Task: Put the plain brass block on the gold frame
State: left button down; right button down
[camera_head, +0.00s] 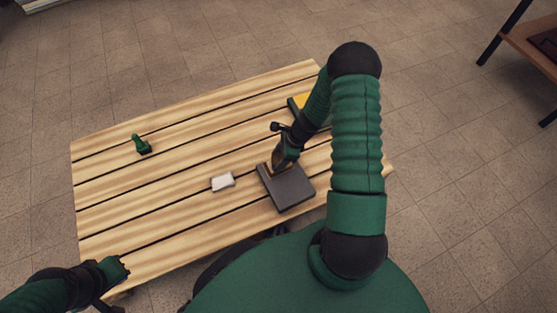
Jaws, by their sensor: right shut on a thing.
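My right gripper (277,164) points down at the far left edge of a dark grey square pad (291,188) on the slatted table. It is shut on a small brownish thing (268,170), mostly hidden by the fingers, which looks like the brass block. I cannot tell whether this thing touches the pad. A yellow patch with a dark edge (301,100) lies at the back of the table, partly hidden behind my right arm; I cannot tell whether it is the gold frame. My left gripper (117,270) is at the table's front left corner, its fingers unclear.
A small white block (222,181) lies left of the grey pad. A small green figure (142,145) stands at the back left. The slatted table (180,160) is bare between them. A wooden shelf or table (528,42) stands far right on the tiled floor.

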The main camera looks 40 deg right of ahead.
jog(key=c, duration=0.5)
grip_release()
jog(key=p+v, duration=0.8)
jog(key=v, duration=0.4)
jog(key=s+a+r+n+h, duration=0.2)
jog(key=a+r+n, duration=0.8)
jog(key=n, duration=0.3)
jog(key=s+a+r+n+h, duration=0.2)
jog(key=s+a+r+n, duration=0.1)
jog(key=a+r+n, duration=0.85)
jog(key=shift+n, duration=0.75)
jog(key=r+p, duration=1.2)
jog(key=p, duration=0.1)
jog(key=d+r+p, duration=0.1)
jog(key=r+p, duration=2.5)
jog(key=shift+w+d, duration=0.1)
jog(key=shift+d, duration=0.1)
